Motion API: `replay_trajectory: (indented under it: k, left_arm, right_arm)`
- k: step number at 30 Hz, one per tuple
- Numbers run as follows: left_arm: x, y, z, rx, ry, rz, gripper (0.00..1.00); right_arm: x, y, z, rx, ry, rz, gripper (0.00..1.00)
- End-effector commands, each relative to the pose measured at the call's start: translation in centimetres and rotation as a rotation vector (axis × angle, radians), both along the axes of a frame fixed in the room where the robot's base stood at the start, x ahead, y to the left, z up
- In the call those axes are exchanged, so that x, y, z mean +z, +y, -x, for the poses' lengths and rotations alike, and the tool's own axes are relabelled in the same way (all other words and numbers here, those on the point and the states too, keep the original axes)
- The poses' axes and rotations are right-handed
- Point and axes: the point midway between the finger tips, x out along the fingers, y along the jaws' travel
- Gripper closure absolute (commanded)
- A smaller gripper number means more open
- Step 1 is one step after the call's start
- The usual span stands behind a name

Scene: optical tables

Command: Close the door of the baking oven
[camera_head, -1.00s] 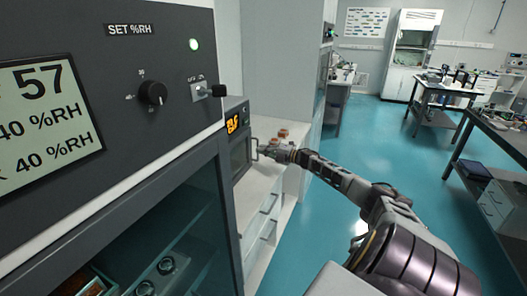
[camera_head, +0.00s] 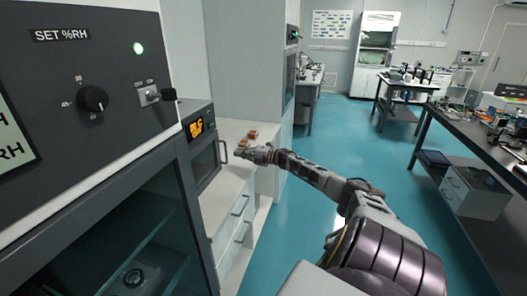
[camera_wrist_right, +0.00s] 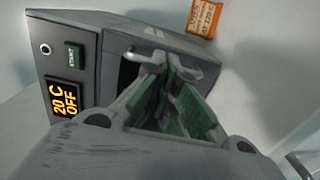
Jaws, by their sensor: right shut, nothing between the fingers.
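The baking oven (camera_head: 199,128) is a grey box with an orange display, left of centre in the head view. Its door (camera_head: 206,165) has a dark window and a bar handle (camera_head: 223,152). Whether the door is fully shut or slightly ajar I cannot tell. My right gripper (camera_head: 241,152) is just right of the handle; contact is unclear. In the right wrist view the oven display (camera_wrist_right: 63,100) reads "20 C OFF", and my right gripper (camera_wrist_right: 172,75) is shut and empty in front of the door, hiding part of it. My left gripper is out of view.
A large dark cabinet (camera_head: 70,85) with a glass front fills the left. Teal floor (camera_head: 300,215) is open to the right, up to a dark bench (camera_head: 460,135).

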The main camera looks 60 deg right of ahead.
Motion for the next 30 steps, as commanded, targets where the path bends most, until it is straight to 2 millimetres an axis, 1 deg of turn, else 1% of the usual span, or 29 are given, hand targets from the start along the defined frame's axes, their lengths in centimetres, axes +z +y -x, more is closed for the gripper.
replay_trajectory:
  k: [9, 12, 17, 24, 30]
  left_arm:
    - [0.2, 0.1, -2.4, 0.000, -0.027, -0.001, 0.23]
    - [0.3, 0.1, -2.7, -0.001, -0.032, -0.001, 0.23]
    - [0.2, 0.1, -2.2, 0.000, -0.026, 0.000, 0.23]
    - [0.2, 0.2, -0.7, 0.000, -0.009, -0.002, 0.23]
    - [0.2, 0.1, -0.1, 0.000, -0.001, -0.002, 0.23]
  right_arm:
    - [0.0, -0.6, 0.9, -0.001, 0.001, 0.001, 1.00]
    - [-0.1, -0.8, 1.3, -0.002, 0.002, 0.002, 1.00]
    - [0.0, -1.3, 2.2, -0.002, 0.001, 0.000, 1.00]
    - [0.0, -2.1, 3.5, -0.001, 0.003, 0.001, 1.00]
    - [0.0, -2.8, 4.7, -0.002, 0.002, 0.001, 1.00]
